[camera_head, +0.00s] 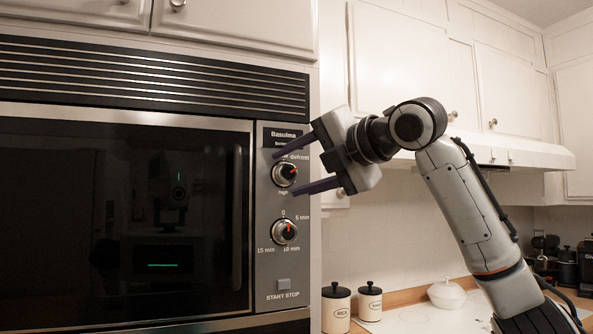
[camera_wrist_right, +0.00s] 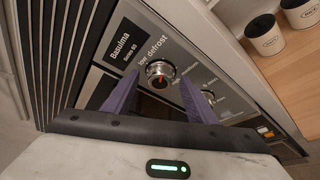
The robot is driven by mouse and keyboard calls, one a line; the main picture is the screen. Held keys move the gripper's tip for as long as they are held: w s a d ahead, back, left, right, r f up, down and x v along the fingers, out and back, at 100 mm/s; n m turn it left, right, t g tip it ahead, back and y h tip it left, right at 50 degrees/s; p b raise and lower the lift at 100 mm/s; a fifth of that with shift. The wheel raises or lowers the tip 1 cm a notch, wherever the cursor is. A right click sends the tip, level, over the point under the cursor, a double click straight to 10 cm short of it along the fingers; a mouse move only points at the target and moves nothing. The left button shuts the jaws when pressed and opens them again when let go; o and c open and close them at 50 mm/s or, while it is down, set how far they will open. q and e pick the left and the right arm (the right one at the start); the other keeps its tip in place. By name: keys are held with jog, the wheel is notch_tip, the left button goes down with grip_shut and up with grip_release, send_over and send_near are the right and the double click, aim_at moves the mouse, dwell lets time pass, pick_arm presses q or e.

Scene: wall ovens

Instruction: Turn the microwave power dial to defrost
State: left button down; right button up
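The microwave (camera_head: 125,215) is built into the wall at left, with a control panel on its right side. My right gripper (camera_head: 285,174) is open, one purple finger above the dial and one below. In the right wrist view the dial (camera_wrist_right: 160,73) shows between and beyond the fingertips (camera_wrist_right: 160,88). Whether the fingers touch it I cannot tell. The finger and wrist hide some labels. My left gripper is not in view.
The timer dial (camera_head: 285,231) sits just below, with the START STOP button (camera_head: 284,284) under it. The vertical door handle (camera_head: 237,217) stands left of the panel. Canisters (camera_head: 336,308) and a white pot (camera_head: 446,294) stand on the counter at right.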

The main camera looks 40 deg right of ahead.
jog(key=shift+s, duration=0.15)
jog(key=b+v, duration=0.1)
jog(key=v, duration=0.9)
dwell(0.4)
